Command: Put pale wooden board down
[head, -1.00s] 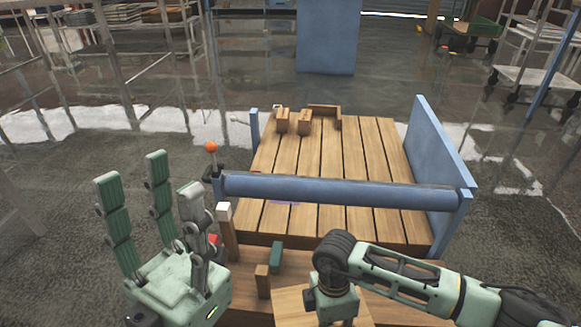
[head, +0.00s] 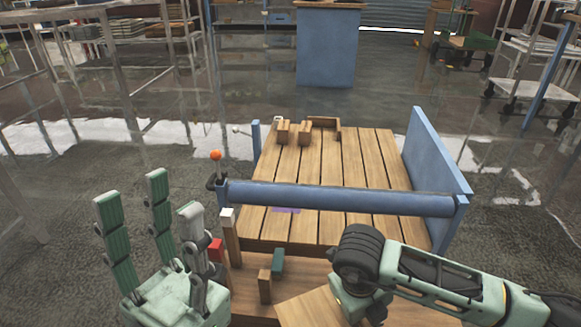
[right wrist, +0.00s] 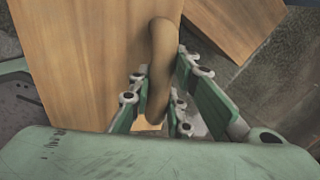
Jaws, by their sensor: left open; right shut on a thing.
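The pale wooden board (head: 312,308) shows at the bottom of the head view, over the front wooden ledge and partly hidden by my right arm. In the right wrist view the board (right wrist: 85,60) fills the left side, with a rounded tan handle (right wrist: 159,75) in front of it. My right gripper (right wrist: 158,105) is shut on that handle, its green-padded fingers on both sides. I cannot tell whether the board touches the ledge. My left gripper (head: 150,235) is open and empty at lower left, fingers pointing up.
A slatted wooden bed (head: 330,170) lies ahead, with a blue roller (head: 340,198) across it and a blue side panel (head: 440,150) at right. Small wooden blocks (head: 304,133) sit at its far end.

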